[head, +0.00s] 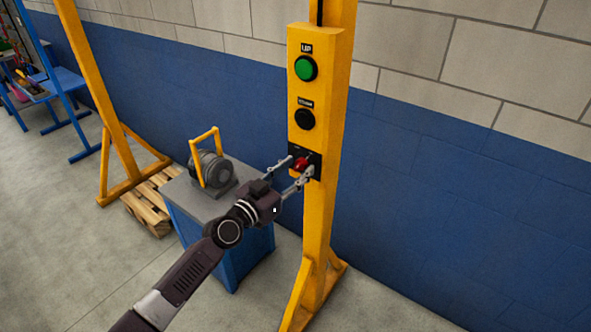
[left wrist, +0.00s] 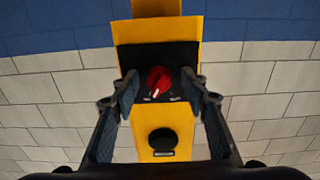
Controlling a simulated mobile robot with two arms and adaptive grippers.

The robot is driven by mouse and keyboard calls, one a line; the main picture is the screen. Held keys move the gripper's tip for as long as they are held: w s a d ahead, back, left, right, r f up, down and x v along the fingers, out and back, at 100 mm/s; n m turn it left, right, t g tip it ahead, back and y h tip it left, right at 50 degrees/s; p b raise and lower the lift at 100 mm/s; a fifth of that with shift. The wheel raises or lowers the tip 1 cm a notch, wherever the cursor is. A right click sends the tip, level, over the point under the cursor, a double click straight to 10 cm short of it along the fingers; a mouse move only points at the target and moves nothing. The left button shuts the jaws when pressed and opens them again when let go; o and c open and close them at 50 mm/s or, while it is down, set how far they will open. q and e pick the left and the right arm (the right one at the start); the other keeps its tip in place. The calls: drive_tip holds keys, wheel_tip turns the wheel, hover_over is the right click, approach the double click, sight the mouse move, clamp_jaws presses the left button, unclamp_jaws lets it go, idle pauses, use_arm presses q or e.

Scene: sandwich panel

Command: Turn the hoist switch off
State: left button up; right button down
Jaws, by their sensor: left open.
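The hoist switch is a red rotary knob (head: 301,164) on a black plate, low on the yellow control panel (head: 297,140) fixed to a yellow post. In the left wrist view the red knob (left wrist: 159,80) sits between the fingertips, with a white mark pointing down and slightly left. The labels beside it are too small to read. My left gripper (head: 296,172) is open, its two fingers on either side of the knob. It also shows in the left wrist view (left wrist: 157,85). I cannot tell whether the fingers touch the knob. My right gripper is not in view.
Above the knob are a black button (head: 304,118) and a green button (head: 306,68) labelled UP. A grey motor with a yellow handle (head: 210,168) stands on a blue cabinet left of the post. A wooden pallet (head: 150,205) lies behind. Floor is clear at front left.

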use_arm(q)
drive_tip(key=c, duration=1)
clamp_jaws()
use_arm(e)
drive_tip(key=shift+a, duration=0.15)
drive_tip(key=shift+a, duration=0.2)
use_arm(q)
drive_tip(key=shift+n, duration=0.4)
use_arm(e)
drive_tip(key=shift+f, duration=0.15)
use_arm(q)
drive_tip(key=n+b, duration=0.1)
drive_tip(key=n, duration=0.3)
drive_tip(key=shift+n, duration=0.3)
drive_tip(key=n, duration=0.3)
drive_tip(key=shift+d+n+b, duration=0.1)
drive_tip(key=shift+n+b, duration=0.2)
drive_tip(key=shift+b, duration=0.05)
drive_tip(key=shift+n, duration=1.4)
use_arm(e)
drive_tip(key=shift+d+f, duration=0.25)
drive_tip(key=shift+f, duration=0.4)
use_arm(q)
drive_tip(key=shift+s, duration=0.1)
